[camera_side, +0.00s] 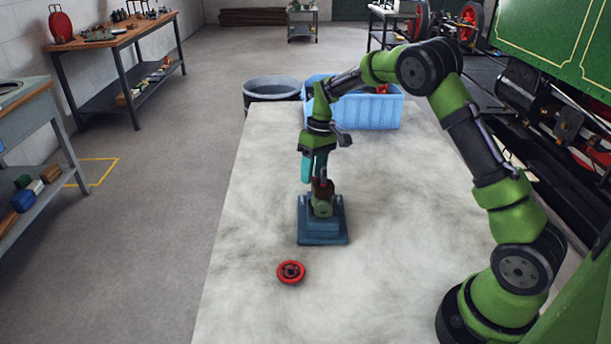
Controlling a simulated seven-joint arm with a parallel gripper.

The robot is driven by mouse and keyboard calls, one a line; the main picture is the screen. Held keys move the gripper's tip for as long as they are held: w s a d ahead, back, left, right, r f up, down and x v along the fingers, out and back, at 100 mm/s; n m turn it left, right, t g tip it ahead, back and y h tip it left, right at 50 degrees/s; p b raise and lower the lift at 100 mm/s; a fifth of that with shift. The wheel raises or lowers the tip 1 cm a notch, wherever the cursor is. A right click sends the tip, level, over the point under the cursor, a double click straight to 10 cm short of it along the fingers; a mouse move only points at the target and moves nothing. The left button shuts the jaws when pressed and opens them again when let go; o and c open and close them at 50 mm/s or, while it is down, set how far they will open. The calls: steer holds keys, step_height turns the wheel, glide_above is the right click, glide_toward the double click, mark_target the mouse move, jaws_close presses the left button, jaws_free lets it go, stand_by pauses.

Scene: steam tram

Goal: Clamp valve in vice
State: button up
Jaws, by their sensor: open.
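A blue vice (322,237) stands on the pale table, near its middle. A small olive-brown valve (322,208) stands upright at the top of the vice, between or on its jaws; I cannot tell whether the jaws grip it. My gripper (315,172) points down just above the valve, its fingers open around or beside the valve's upper end. The fingers partly hide that upper end, so contact is unclear. A red handwheel (290,272) lies flat on the table in front of the vice, apart from it.
A blue crate (375,113) with something red inside stands at the table's back edge, beside a dark round tub (272,88). A green locomotive (560,40) flanks the table at right. My arm arches over the right side. The table's front left and centre are mostly clear.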

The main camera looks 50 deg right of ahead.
jaws_close()
steer(key=shift+m, duration=0.3)
steer(key=m, duration=0.4)
steer(key=s+d+m+t+h, duration=0.1)
steer(key=m, duration=0.4)
steer(key=s+d+m+t, duration=0.1)
steer(key=m, duration=0.3)
steer(key=shift+s+d+r+m, duration=0.1)
steer(key=shift+d+r+m, duration=0.05)
steer(key=shift+d+m, duration=0.15)
steer(key=m, duration=0.2)
steer(key=s+m+h, duration=0.1)
steer(key=m, duration=0.1)
steer(key=shift+s+d+m, duration=0.1)
steer(key=shift+s+m, duration=0.05)
steer(key=shift+m, duration=0.15)
steer(key=shift+s+m, duration=0.1)
steer(key=shift+m, duration=0.2)
